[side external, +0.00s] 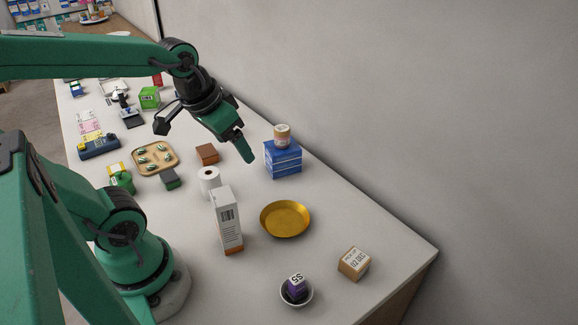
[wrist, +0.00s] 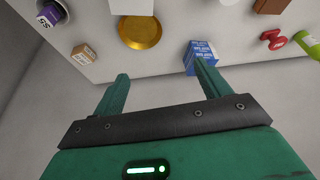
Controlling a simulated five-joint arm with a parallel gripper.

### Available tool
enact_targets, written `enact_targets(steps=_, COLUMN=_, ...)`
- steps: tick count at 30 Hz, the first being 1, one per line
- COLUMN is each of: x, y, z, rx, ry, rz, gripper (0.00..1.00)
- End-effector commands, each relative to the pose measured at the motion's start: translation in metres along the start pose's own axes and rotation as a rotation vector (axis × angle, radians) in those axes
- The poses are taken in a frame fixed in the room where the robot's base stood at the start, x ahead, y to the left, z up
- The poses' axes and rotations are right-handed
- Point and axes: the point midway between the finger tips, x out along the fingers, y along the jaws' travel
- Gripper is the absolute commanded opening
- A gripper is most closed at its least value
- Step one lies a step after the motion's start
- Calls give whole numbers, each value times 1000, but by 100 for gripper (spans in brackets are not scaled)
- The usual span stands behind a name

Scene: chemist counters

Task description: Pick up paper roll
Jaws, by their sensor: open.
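The white paper roll (side external: 209,180) stands upright on the counter in the side view, behind the tall white box, which hides part of its lower front. At the top edge of the wrist view, a white round piece (wrist: 197,2) is cut off; I cannot tell for sure that it is the roll. My gripper (side external: 246,150) is in the air above the counter, up and to the right of the roll in the side view. In the wrist view its two fingers (wrist: 160,80) are spread wide with nothing between them.
The tall white box (side external: 228,220) stands close to the roll. A gold dish (side external: 286,219), blue boxes (side external: 283,160) with a jar (side external: 282,135) on top, a brown box (side external: 207,154) and a wooden tray (side external: 178,158) are around it. A wall (side external: 400,120) runs along the counter's back.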

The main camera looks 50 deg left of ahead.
Motion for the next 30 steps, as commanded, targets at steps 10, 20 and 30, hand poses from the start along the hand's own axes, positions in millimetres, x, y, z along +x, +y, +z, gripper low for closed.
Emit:
enact_targets(steps=10, x=50, y=-60, z=-5, rx=-163, ry=-163, rz=-60, gripper=76)
enact_targets(steps=20, x=98, y=-120, z=12, rx=-322, ry=-306, rz=-80, gripper=76)
enact_targets(steps=30, x=127, y=-157, z=34, rx=-421, ry=-388, rz=-76, gripper=76)
